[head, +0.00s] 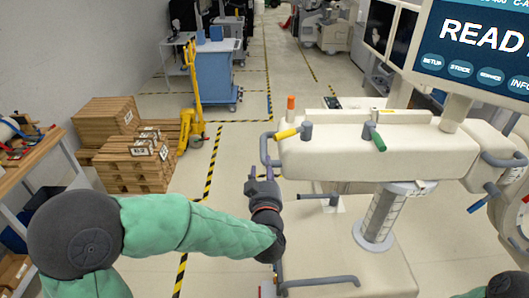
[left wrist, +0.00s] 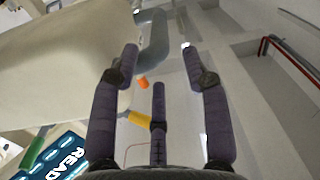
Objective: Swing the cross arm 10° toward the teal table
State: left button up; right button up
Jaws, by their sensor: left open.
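The beige cross arm (head: 375,148) spans the right half of the head view, with a grey bar handle (head: 264,150) on its left end. My left gripper (head: 258,178) is just below that handle, pointing up, with its purple-grey fingers apart. In the left wrist view, the gripper (left wrist: 160,65) is open and empty, and the grey handle (left wrist: 153,42) shows beyond the fingertips, nearer the left finger. I cannot tell whether they touch. The beige housing (left wrist: 65,65) fills the upper left there. No table that is clearly teal is seen. My right gripper is out of view.
Orange (head: 291,102), yellow (head: 288,134) and green (head: 374,136) levers stick out of the cross arm. A screen (head: 480,45) stands at upper right. A blue cart (head: 215,80), yellow pallet jack (head: 193,95) and stacked wooden crates (head: 130,165) stand at left. Floor between is clear.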

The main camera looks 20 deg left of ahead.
aim_at(264, 149)
pick_arm(q)
jog(key=shift+x, duration=4.3)
grip_shut()
